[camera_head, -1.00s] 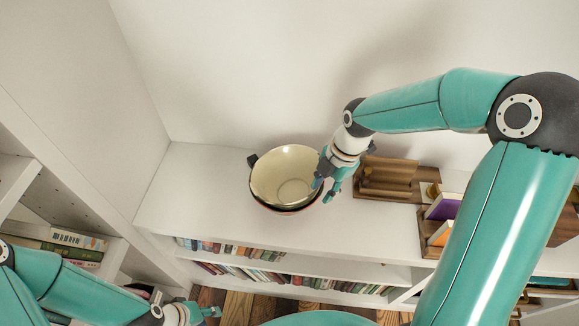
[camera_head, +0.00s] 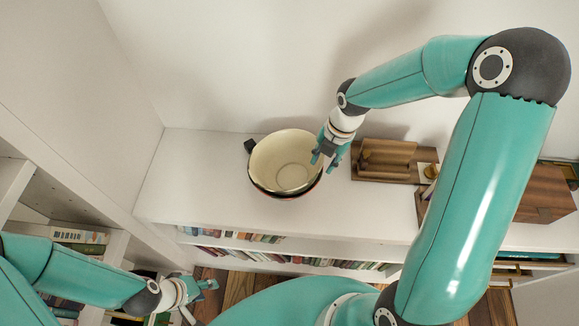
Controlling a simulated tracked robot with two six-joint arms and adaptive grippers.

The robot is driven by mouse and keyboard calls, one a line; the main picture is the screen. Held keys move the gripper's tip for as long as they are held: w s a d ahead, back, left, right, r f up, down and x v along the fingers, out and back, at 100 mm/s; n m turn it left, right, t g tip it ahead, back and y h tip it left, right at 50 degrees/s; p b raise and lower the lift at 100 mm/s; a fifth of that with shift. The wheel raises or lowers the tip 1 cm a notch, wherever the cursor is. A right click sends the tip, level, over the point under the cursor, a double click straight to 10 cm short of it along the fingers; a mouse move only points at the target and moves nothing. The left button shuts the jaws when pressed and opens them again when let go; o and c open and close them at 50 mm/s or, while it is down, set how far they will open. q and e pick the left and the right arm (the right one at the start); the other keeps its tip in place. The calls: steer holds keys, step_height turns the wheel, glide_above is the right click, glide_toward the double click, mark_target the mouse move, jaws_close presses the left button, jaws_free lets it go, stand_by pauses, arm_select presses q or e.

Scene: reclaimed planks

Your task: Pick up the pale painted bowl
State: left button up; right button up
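The pale bowl (camera_head: 283,153), cream inside, sits on the white shelf top in the middle of the view. It rests in or on a darker bowl (camera_head: 262,188), whose edge shows beneath it. My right gripper (camera_head: 326,158) is at the bowl's right rim, with its fingers apart. One finger overlaps the rim in the picture; I cannot tell whether it touches. My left gripper (camera_head: 201,297) is low at the left, in front of the shelf and away from the bowl, with its fingers apart.
A dark handle-like piece (camera_head: 250,146) shows at the bowl's left rim. A wooden stand (camera_head: 388,158) is close right of my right gripper, with a wooden box (camera_head: 545,193) further right. Books (camera_head: 235,235) fill the shelves below. The shelf top (camera_head: 190,175) left of the bowl is clear.

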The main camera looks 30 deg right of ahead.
steer(key=shift+w+a+f+p, duration=0.15)
steer(key=shift+a+f, duration=0.1)
steer(key=shift+f, duration=0.65)
steer(key=shift+a+f+p, duration=0.15)
steer(key=shift+a+f, duration=0.1)
steer(key=shift+f, duration=0.65)
steer(key=shift+w+a+f+p, duration=0.15)
steer(key=shift+a+f, duration=0.1)
steer(key=shift+f, duration=0.65)
steer(key=shift+s, duration=0.1)
jaws_close()
steer(key=shift+r, duration=0.1)
